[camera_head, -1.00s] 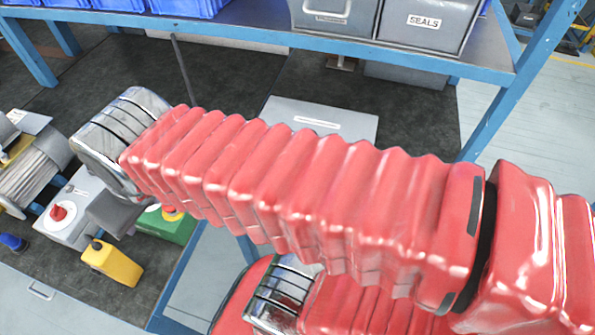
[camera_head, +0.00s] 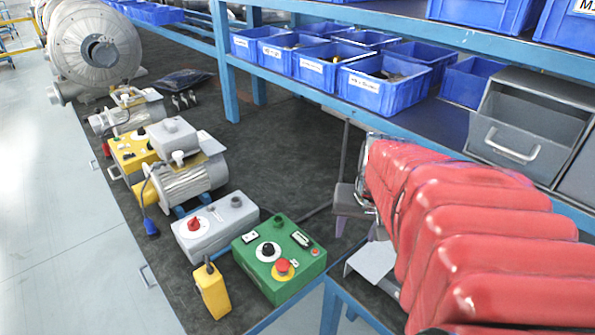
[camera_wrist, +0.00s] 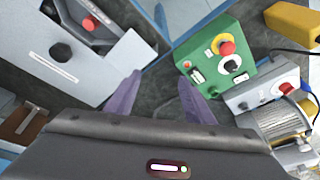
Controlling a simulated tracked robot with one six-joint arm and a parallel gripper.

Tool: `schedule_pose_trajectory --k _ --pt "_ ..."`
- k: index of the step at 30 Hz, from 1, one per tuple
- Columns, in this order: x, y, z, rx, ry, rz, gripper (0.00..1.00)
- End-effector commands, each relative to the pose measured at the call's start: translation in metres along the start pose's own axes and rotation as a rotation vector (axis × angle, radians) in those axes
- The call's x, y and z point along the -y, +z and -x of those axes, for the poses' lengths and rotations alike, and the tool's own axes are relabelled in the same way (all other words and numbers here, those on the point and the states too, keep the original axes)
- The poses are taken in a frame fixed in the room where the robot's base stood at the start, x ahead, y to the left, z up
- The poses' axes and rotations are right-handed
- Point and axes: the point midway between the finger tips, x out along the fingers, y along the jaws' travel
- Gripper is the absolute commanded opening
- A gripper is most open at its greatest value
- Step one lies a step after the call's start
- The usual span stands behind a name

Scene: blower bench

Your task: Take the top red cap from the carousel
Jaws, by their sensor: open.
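I cannot make out a carousel or a stack of red caps in either view. My gripper (camera_wrist: 158,100) shows in the wrist view as two purple-grey fingers set wide apart, with nothing between them. They hang over the dark bench mat and touch nothing that I can see. In the head view my gripper is at the end of the red-sleeved arm, partly hidden by it. The green box also shows in the wrist view (camera_wrist: 217,58).
A yellow handheld unit (camera_head: 212,290) stands near the bench's front edge. A motor (camera_head: 185,170) and a large blower (camera_head: 95,45) are farther left. Blue bins (camera_head: 385,84) line the shelf behind. A grey box (camera_wrist: 85,60) with a black knob is upper left in the wrist view.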

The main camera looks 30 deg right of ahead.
Motion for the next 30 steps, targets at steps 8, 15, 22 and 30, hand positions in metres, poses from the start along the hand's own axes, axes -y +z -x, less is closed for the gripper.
schedule_pose_trajectory --k 8,15,22,30 --pt "-0.088 0.002 -0.021 0.07 0.067 -0.152 0.48" --pt "-0.157 0.021 -0.032 0.13 0.108 -0.255 0.48" --pt "-0.183 0.032 -0.035 0.155 0.12 -0.295 0.48" --pt "-0.184 0.032 -0.035 0.155 0.12 -0.295 0.48"
